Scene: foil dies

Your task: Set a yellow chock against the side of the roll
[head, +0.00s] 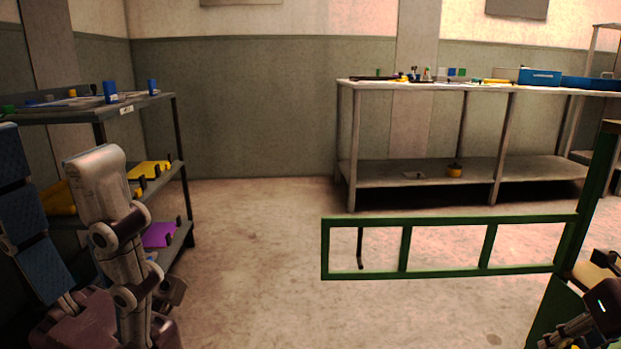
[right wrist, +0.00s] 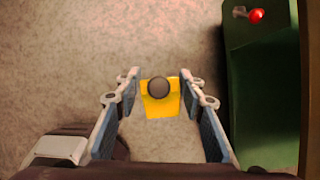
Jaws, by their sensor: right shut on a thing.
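A yellow chock (right wrist: 160,104) with a round dark knob on top is between the fingers of my right gripper (right wrist: 164,82) in the right wrist view. The fingers close on it from both sides, and bare floor shows beyond it. I cannot pick out the roll in either view.
A green machine body (right wrist: 258,100) with a red knob (right wrist: 256,15) stands right of the chock. A green gate (head: 405,250) crosses the floor in front. A dark shelf rack (head: 178,140) with yellow and purple pieces is at left. A long workbench (head: 345,140) stands behind. Mid-floor is clear.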

